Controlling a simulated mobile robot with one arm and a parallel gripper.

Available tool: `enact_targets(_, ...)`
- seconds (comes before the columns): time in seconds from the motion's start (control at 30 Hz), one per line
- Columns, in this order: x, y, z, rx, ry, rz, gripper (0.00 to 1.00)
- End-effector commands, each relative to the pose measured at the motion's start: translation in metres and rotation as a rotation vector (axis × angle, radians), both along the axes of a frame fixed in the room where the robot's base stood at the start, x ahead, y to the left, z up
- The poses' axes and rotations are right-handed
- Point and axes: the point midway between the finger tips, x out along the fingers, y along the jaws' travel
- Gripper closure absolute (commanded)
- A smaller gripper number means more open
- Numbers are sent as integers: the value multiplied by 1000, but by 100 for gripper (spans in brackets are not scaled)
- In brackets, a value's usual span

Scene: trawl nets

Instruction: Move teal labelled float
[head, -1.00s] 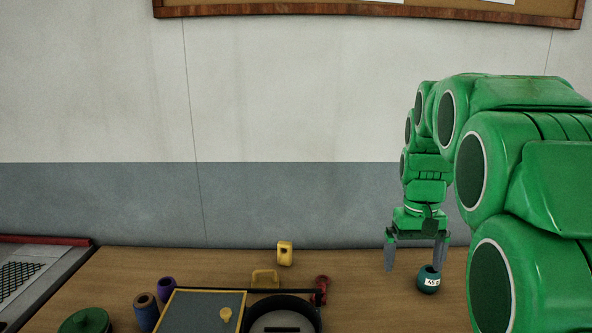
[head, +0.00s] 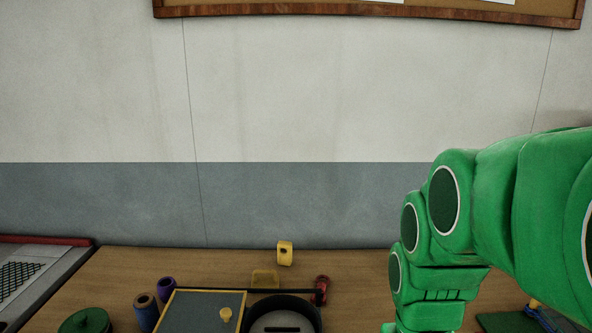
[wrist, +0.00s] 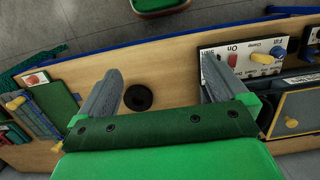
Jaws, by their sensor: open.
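The teal labelled float cannot be made out in either current view; in the head view my green arm covers the spot where it stood. In the wrist view my gripper (wrist: 160,64) is open, with its two grey fingers wide apart. A dark round piece with a hole (wrist: 138,97) shows on the wooden table between the fingers, closer to the left one and apart from both. I cannot tell whether it is the float. No label shows on it. In the head view the gripper is out of frame, below the arm.
A switch panel (wrist: 237,50) with knobs is by the right finger. A grey box with a yellow knob (head: 205,308) stands at front left, near purple and blue spools (head: 146,309). A yellow block (head: 285,252) stands behind. A green mat (head: 500,322) lies at right.

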Motion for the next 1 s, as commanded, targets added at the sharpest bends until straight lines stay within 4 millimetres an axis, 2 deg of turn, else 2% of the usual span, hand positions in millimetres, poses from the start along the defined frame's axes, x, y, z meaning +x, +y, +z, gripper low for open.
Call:
enact_targets(0.1,-29,5,-12,0,8,6,0)
enact_targets(0.2,-46,8,-19,0,8,11,0)
enact_targets(0.4,-66,11,-29,-2,15,14,0)
enact_targets(0.8,-66,11,-29,-1,16,13,0)
enact_targets(1.0,-49,9,-24,1,14,5,0)
